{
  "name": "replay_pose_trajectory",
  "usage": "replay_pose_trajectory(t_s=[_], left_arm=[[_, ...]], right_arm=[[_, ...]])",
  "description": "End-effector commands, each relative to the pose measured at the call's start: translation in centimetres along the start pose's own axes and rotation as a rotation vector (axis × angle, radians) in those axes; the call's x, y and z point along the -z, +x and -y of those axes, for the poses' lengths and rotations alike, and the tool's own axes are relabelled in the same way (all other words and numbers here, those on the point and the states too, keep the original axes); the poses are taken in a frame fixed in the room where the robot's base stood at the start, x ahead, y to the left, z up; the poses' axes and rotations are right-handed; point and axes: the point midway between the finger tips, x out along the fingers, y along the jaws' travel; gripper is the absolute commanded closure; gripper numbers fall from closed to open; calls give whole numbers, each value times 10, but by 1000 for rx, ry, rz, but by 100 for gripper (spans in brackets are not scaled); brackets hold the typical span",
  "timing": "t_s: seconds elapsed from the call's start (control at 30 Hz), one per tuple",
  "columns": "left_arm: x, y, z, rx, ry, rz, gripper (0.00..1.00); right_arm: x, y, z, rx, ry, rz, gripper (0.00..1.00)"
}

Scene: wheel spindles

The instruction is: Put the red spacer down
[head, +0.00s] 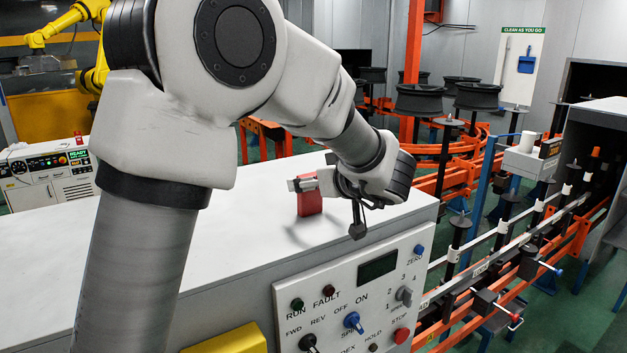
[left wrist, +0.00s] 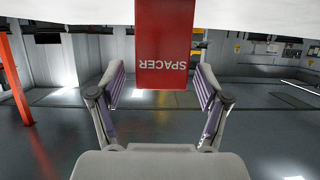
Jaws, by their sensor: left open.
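The red spacer (head: 309,202) stands on the white top of the control cabinet (head: 243,222), near its right end. In the left wrist view, which is upside down, the spacer (left wrist: 163,45) shows its "SPACER" lettering and meets the white surface at the top edge. My left gripper (head: 304,184) is at the spacer, low over the cabinet top. Its two fingers are spread on either side of the spacer, with a narrow gap showing on each side. My left arm hides part of the cabinet top. My right gripper is in neither view.
The cabinet's front panel (head: 357,295) carries knobs, lamps and a small display. To the right runs an orange conveyor rail (head: 470,290) with several dark spindles. The cabinet top left of the spacer is clear where visible. A yellow block (head: 227,341) is at the bottom.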

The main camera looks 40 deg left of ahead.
Motion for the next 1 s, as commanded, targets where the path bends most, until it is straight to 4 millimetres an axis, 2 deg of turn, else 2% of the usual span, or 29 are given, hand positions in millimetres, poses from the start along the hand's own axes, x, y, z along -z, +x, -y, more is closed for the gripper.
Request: replay_pose_trajectory(t_s=[0.13, 0.23, 0.5, 0.63, 0.77, 1.0], left_arm=[[2, -3, 0, -1, -1, -1, 24], [1, -16, 0, -2, -2, -4, 24], [0, -85, 0, -2, -4, -7, 24], [3, -110, 0, -1, -1, -3, 24], [3, -121, 0, -1, 0, -1, 24], [3, -121, 0, 0, 0, 1, 24]], right_arm=[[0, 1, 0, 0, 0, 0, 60], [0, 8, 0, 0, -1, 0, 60], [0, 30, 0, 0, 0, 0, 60], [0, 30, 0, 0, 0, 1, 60], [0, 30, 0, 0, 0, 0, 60], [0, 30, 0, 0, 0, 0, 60]])
